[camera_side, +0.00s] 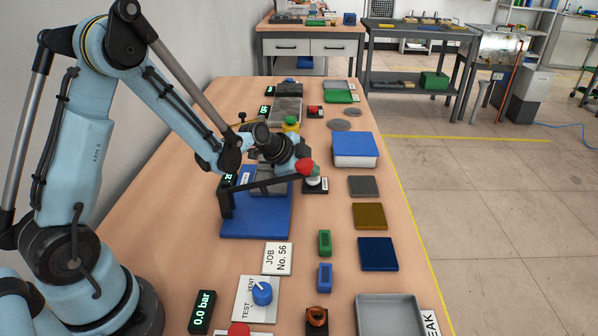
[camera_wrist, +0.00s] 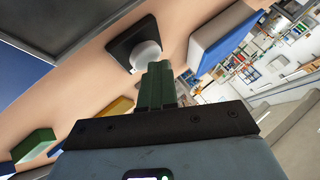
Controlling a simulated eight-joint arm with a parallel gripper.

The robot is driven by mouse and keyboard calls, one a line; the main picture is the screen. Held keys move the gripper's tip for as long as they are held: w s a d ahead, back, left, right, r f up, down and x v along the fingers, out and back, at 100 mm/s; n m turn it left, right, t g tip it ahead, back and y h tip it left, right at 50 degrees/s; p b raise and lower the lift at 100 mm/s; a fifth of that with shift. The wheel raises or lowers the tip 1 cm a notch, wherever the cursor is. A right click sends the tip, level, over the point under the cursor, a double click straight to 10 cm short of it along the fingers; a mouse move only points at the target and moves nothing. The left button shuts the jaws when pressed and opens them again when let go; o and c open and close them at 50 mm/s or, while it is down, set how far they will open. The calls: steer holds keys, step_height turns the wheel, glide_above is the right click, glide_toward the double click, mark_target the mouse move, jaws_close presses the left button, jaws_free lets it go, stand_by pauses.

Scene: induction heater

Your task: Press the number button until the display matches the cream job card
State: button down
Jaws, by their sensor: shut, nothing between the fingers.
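The cream job card (camera_side: 277,258) lies flat on the bench in the side view and reads "JOB No. 56". A small display with green digits (camera_side: 228,179) stands at the back of the blue fixture; my arm partly hides it and I cannot read its number surely. The white round button on a black base (camera_side: 315,186) sits right of the fixture; it also shows in the wrist view (camera_wrist: 144,55). My gripper (camera_wrist: 159,66) is shut and empty, its dark green fingertips at the button's edge in that view. I cannot tell whether they touch it.
A black lever with a red knob (camera_side: 305,166) reaches across the blue fixture (camera_side: 255,225) close to my gripper. A blue-topped box (camera_side: 355,148) stands right of the button. Coloured plates (camera_side: 370,216) line the right edge. A dial (camera_side: 262,292) is at the front.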

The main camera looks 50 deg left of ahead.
mark_target(310, 180)
steer(key=shift+r, duration=0.75)
steer(key=shift+r, duration=0.1)
steer(key=shift+r, duration=2.4)
steer(key=s+d+r+n, duration=0.4)
steer(key=s+r+n, duration=0.15)
steer(key=s, duration=0.25)
steer(key=s+d+f+n+g+y, duration=0.1)
steer(key=s+n, duration=0.4)
steer(key=s, duration=0.8)
steer(key=shift+d+g, duration=0.3)
steer(key=shift+g, duration=0.2)
